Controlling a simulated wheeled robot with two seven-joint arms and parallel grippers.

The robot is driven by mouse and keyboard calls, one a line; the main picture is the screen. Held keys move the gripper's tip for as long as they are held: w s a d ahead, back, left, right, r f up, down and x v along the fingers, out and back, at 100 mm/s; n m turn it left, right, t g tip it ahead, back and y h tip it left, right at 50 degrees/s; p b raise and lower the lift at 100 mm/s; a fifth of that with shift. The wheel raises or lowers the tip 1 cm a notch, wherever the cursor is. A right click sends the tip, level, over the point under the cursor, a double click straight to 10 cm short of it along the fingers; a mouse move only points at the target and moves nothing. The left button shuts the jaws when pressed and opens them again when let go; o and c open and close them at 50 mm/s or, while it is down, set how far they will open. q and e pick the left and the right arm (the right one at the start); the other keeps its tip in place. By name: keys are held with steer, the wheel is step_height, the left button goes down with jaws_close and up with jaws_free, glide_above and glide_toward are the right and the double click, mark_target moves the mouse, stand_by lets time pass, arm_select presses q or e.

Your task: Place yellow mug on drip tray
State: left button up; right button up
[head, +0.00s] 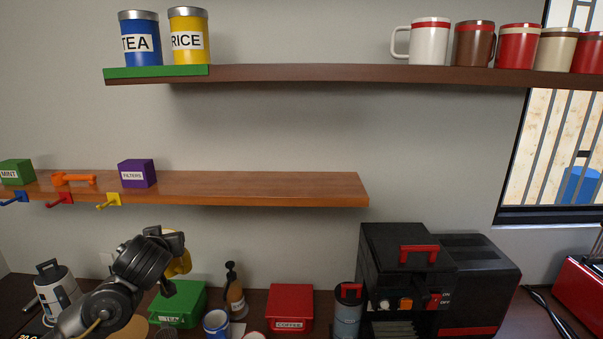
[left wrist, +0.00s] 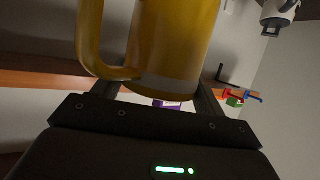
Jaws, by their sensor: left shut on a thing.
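The yellow mug (left wrist: 165,45) fills the upper middle of the left wrist view, with its handle to the left. In the head view the mug (head: 183,264) is a small yellow patch, mostly hidden behind my left gripper (head: 172,250), above the counter at the left. The black coffee machine (head: 385,255) stands at the right. A slatted surface low in its front, seemingly the drip tray (head: 393,329), is cut by the bottom edge. My right gripper is out of view.
A wooden shelf (head: 260,187) with hooks hangs above.

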arm_select(q)
steer(key=s+d+f+m+t+h+b, duration=0.1)
steer(key=s+d+m+h, duration=0.3)
steer(key=s+d, duration=0.5)
steer(key=shift+d+f+m+h+b, duration=0.25)
steer(key=shift+d+h+b, duration=0.45)
steer(key=shift+d, duration=1.1)
steer(key=shift+s+a+r, duration=0.1)
steer(key=shift+s+r, duration=0.05)
